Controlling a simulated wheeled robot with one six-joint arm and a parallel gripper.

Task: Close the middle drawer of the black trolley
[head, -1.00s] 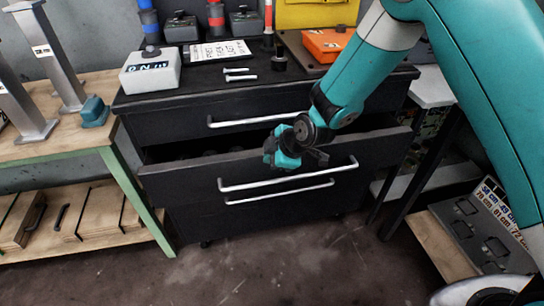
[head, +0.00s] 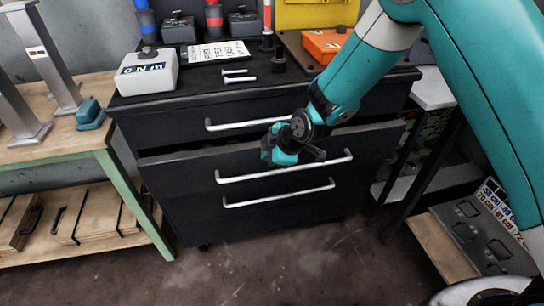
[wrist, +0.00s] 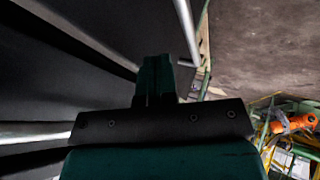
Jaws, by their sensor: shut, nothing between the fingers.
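The black trolley (head: 150,130) stands in the middle of the head view, with silver bar handles on its drawers. Its middle drawer (head: 190,172) sticks out only a little, with a narrow dark gap above its front. The drawer's handle (head: 285,168) runs along that front. My gripper (head: 284,157) is shut and empty, at the middle drawer's front near its handle; I cannot tell if it touches. In the wrist view the shut fingers (wrist: 156,80) point at the dark drawer front, beside a silver handle (wrist: 187,30). The top and bottom drawers look shut.
A white box (head: 147,72), bolts, a card and an orange case (head: 324,44) lie on the trolley top. A wooden workbench (head: 60,140) stands at the left. A shelf unit (head: 435,95) stands close on the right. The floor in front (head: 290,260) is clear.

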